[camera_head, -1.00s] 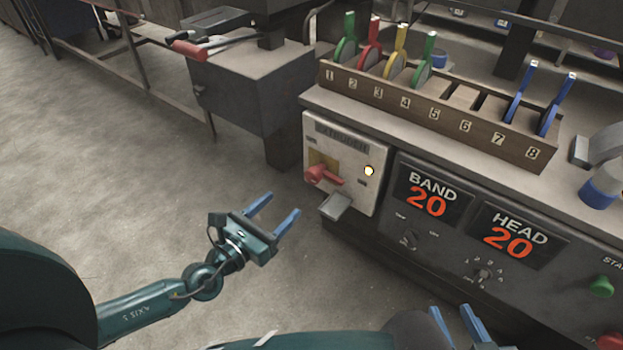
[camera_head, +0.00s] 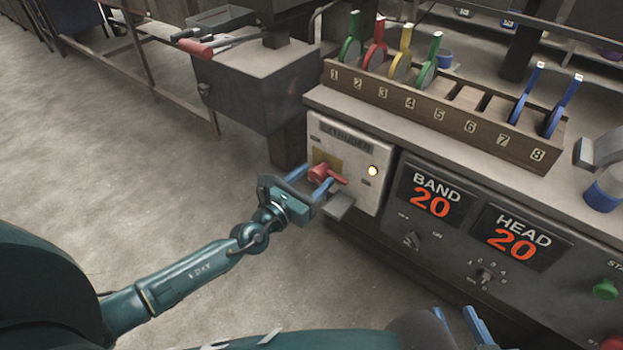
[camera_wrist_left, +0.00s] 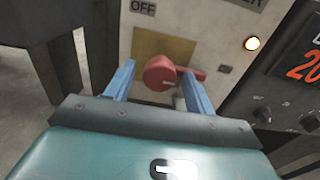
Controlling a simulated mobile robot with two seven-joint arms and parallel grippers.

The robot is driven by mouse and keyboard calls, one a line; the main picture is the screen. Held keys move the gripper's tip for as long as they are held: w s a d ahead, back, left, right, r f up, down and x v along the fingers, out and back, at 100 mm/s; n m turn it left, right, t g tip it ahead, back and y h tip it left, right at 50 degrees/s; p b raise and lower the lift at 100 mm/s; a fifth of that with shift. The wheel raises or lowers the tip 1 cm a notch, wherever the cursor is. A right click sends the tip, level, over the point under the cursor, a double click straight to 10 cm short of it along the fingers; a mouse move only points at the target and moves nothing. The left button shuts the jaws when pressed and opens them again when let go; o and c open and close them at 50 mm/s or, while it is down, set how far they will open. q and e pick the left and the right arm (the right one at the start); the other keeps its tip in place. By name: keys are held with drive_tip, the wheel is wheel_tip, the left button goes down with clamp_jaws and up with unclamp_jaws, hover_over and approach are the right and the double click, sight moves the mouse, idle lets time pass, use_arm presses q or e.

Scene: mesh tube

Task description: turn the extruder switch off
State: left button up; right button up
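The extruder switch is a red rotary handle (camera_head: 324,173) on a pale panel (camera_head: 345,140) labelled EXTRUDER. A lit yellow lamp (camera_head: 373,171) is to its right. In the left wrist view the red handle (camera_wrist_left: 160,74) has its lever pointing right, and an OFF label (camera_wrist_left: 143,7) is above it to the left. My left gripper (camera_head: 313,180) is open in front of the handle. Its blue fingers lie on either side of the round knob, with the lever near the right finger; contact cannot be told. My right gripper (camera_head: 456,322) shows two separated blue fingers at the bottom edge, empty.
A grey block (camera_head: 339,206) juts out just below the switch. BAND and HEAD displays (camera_head: 437,192) with knobs are to the right. A wooden rack (camera_head: 440,110) with coloured, numbered clips stands on the bench above. The floor at left is clear.

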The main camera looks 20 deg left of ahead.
use_arm(q)
drive_tip(key=c, duration=0.9)
drive_tip(key=shift+o, duration=0.2)
